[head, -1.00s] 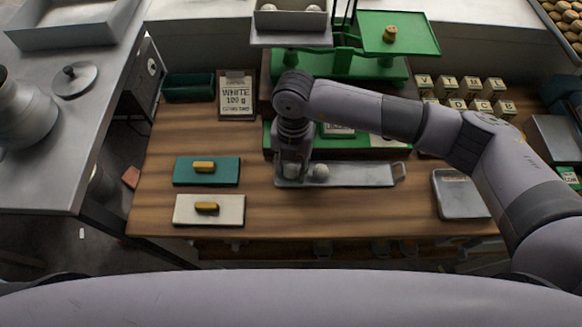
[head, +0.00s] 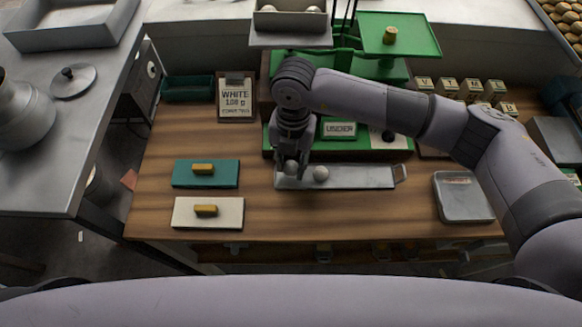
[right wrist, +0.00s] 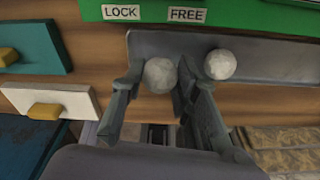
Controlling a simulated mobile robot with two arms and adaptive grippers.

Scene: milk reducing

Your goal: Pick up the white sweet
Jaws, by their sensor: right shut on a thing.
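A round white sweet (right wrist: 159,75) is between the fingers of my right gripper (right wrist: 151,88), which is shut on it. In the head view the same sweet (head: 291,168) shows at the fingertips, over the left end of a grey metal tray (head: 362,177). A second white sweet (head: 321,173) sits on the tray just to the right, outside the fingers; it also shows in the right wrist view (right wrist: 220,64). I cannot tell whether the held sweet still touches the tray. My left gripper is not in view.
A green balance scale (head: 365,70) stands behind the tray. A teal block (head: 206,174) and a white block (head: 208,212), each with a yellow piece, lie to the left. A "WHITE 100 g" card (head: 236,98) stands behind them. A square metal tin (head: 463,197) is at the right.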

